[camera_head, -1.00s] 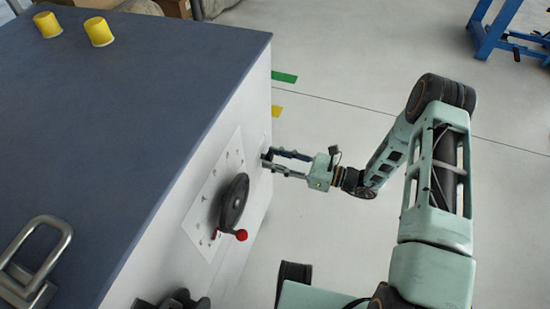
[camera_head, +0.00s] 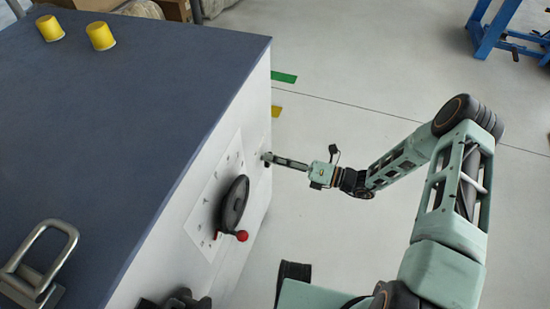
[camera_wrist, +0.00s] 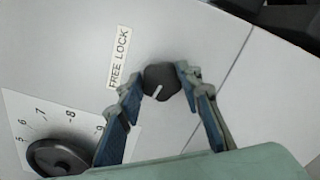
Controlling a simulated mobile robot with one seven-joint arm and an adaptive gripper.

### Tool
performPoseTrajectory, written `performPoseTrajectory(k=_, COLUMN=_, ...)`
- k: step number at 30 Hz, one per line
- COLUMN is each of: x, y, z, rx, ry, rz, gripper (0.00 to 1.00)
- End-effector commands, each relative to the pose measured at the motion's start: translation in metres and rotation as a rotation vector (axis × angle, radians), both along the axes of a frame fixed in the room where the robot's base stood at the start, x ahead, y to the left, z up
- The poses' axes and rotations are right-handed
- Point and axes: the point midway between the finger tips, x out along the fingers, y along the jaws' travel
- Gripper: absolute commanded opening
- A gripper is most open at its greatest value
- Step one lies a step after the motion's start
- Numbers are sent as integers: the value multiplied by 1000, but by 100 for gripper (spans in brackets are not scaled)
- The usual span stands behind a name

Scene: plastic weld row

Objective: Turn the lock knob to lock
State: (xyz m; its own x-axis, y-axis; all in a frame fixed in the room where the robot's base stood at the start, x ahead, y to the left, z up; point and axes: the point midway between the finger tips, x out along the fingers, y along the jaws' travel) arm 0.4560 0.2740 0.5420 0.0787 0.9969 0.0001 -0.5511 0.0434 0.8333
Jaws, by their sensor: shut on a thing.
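The lock knob (camera_wrist: 160,78) is a small black knob with a white pointer line, on the white side panel of the cabinet. In the wrist view, its pointer line aims down and slightly left. A FREE LOCK label (camera_wrist: 118,58) sits just left of it. My gripper (camera_wrist: 158,82) is shut on the knob, with one finger on each side. In the head view, my gripper (camera_head: 267,157) reaches the panel from the right, its fingers lined up one over the other; the knob is hidden there.
A black handwheel (camera_head: 234,204) with a red handle (camera_head: 242,236) stands out from the panel near the knob, over a numbered white plate (camera_wrist: 30,115). The cabinet's blue top (camera_head: 140,110) carries two yellow caps (camera_head: 100,36) and a metal handle (camera_head: 65,240). Floor right of the panel is open.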

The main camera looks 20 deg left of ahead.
Motion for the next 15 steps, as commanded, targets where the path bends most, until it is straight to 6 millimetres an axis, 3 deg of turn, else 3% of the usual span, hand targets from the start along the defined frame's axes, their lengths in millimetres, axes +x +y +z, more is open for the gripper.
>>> performPoseTrajectory(k=15, x=0, y=-1, z=-2, rx=33, ry=434, rz=0, gripper=9)
